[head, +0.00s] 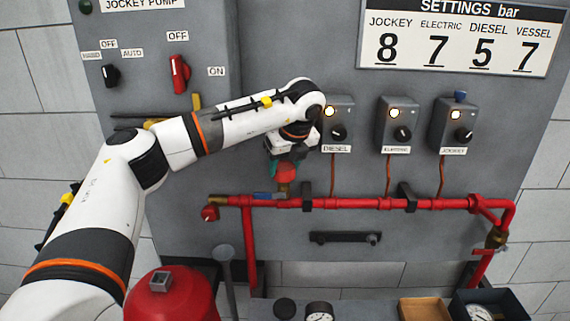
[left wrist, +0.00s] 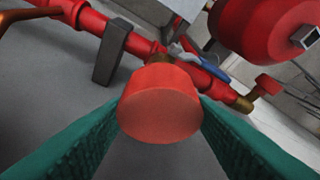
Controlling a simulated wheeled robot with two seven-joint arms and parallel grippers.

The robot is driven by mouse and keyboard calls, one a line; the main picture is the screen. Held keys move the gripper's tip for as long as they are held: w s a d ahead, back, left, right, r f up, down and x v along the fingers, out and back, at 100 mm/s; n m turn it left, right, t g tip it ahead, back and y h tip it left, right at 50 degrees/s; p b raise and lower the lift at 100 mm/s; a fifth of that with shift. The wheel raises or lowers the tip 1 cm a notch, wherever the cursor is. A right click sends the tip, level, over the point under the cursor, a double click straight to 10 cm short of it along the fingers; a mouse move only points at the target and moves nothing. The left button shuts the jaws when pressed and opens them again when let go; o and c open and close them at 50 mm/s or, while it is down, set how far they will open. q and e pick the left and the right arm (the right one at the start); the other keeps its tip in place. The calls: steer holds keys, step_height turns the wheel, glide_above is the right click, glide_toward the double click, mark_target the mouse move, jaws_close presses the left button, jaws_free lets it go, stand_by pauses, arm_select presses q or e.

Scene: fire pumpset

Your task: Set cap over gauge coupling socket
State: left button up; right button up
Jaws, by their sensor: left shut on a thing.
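My left gripper (head: 287,165) has its teal fingers closed on a red round cap (head: 287,174), just above the horizontal red pipe. The left wrist view shows the cap (left wrist: 160,104) between the two fingers, its flat face toward the camera. The brass gauge coupling socket (head: 283,188) stands on the pipe right under the cap. The cap is roughly in line with the socket. I cannot tell whether they touch. My right gripper is not in view.
The red pipe (head: 345,204) runs along the panel, with a blue valve lever (head: 263,196) left of the socket and a dark clamp (head: 307,197) right. The diesel switch box (head: 340,118) is close beside my wrist. A red vessel (head: 172,297) and a gauge (head: 319,313) are below.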

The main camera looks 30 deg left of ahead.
arm_select(q)
steer(key=shift+f, duration=0.3)
stand_by(0.4)
steer(key=o, duration=1.2)
steer(key=shift+c, duration=0.2)
steer(key=b+v, duration=0.2)
steer(key=v, duration=1)
steer(key=shift+b, duration=0.35)
steer(key=shift+f, duration=0.1)
